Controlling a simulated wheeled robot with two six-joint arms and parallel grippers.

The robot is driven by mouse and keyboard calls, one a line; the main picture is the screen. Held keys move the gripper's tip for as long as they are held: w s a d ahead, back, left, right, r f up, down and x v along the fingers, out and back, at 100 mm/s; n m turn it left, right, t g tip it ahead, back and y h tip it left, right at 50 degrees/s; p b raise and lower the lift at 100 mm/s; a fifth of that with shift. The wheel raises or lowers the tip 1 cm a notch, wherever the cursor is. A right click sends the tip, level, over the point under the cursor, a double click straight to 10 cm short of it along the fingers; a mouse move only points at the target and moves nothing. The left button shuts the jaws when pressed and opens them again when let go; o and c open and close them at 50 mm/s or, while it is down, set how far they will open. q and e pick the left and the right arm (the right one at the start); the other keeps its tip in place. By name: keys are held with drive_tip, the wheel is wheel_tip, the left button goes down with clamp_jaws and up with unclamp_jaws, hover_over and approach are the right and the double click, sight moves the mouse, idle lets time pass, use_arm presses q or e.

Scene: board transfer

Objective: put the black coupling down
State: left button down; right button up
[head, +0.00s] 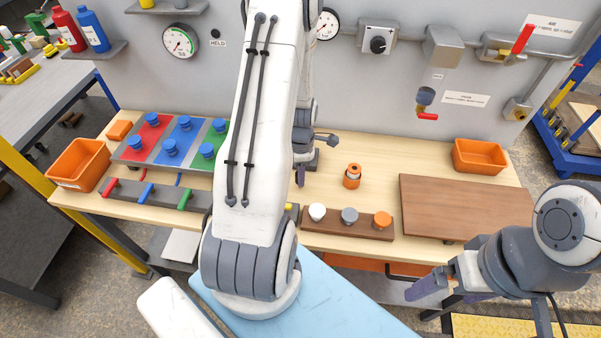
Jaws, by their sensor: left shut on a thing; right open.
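My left gripper (303,165) is mostly behind my own white arm, in the middle of the picture over the wooden bench. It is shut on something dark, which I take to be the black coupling. The coupling's outline cannot be told from the dark fingers, nor can its gap to the bench top. My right gripper (438,288) is open and empty at the lower right, in front of the bench's edge.
A brown block (333,225) carries white, grey and orange knobs. A brown board (465,208) and an orange bin (480,158) are at the right. Bare bench top (395,160) lies between.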

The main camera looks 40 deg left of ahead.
use_arm(q)
drive_tip(key=shift+f, duration=0.1)
drive_tip(key=shift+f, duration=0.15)
drive_tip(key=c, duration=0.6)
unclamp_jaws()
drive_tip(key=shift+r, duration=0.2)
